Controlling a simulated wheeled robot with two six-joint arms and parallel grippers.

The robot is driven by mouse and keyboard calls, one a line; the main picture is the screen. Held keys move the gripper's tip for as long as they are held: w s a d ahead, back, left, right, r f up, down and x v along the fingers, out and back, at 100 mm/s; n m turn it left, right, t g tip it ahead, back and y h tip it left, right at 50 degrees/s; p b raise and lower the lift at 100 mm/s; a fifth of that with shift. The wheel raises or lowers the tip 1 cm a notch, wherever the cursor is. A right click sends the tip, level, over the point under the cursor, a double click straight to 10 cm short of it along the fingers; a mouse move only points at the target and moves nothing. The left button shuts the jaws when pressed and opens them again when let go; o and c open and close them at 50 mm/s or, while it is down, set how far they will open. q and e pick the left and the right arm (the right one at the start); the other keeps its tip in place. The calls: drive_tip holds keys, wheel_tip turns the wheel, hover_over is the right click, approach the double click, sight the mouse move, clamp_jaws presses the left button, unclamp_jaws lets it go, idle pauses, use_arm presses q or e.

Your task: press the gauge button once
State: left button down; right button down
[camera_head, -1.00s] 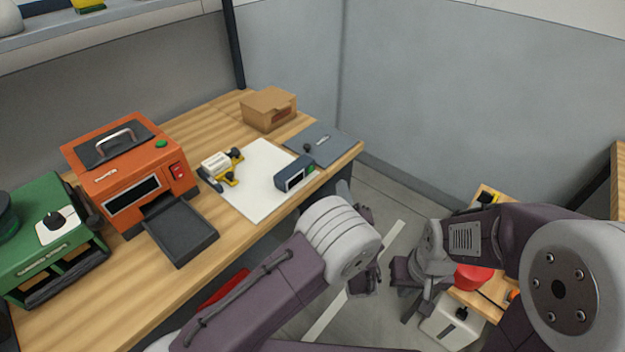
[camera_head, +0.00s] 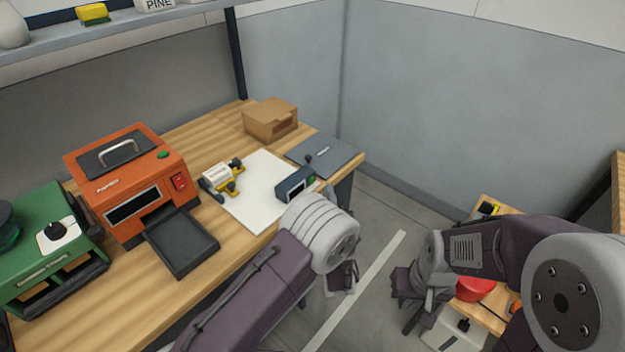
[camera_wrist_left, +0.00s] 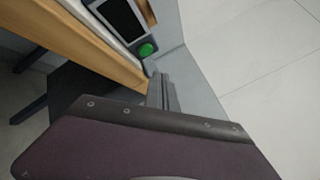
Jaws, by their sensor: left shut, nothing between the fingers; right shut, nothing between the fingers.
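The gauge (camera_head: 295,184) is a small dark blue box with a screen, standing at the right edge of a white mat on the bench. Its round green button (camera_wrist_left: 146,49) shows clearly in the left wrist view, beside the dark screen. My left gripper (camera_wrist_left: 158,88) is shut and empty, its grey fingers just below the button in that view; I cannot tell whether they touch the gauge. In the head view my left arm's pale joint hides most of that gripper. My right gripper (camera_head: 411,318) is shut and empty, low at the right, away from the gauge.
The white mat (camera_head: 250,211) also holds a yellow and white tool (camera_head: 222,178). A grey plate (camera_head: 328,151) and cardboard box (camera_head: 270,118) lie behind. An orange machine (camera_head: 126,170) and green machine (camera_head: 45,250) stand left. The bench's front edge is close to my left arm.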

sight(312, 180)
use_arm(q)
drive_tip(key=shift+w+a, duration=0.7)
drive_tip(key=shift+a, duration=0.25)
idle(1.4)
drive_tip(key=shift+w+a+b, duration=0.25)
drive_tip(key=shift+a+b, duration=0.05)
drive_tip(key=shift+w+a, duration=0.2)
drive_tip(key=shift+a, duration=0.1)
idle(0.6)
drive_tip(key=shift+s+d+b, duration=0.35)
drive_tip(key=shift+s+d, duration=0.15)
drive_tip(key=shift+d, duration=0.15)
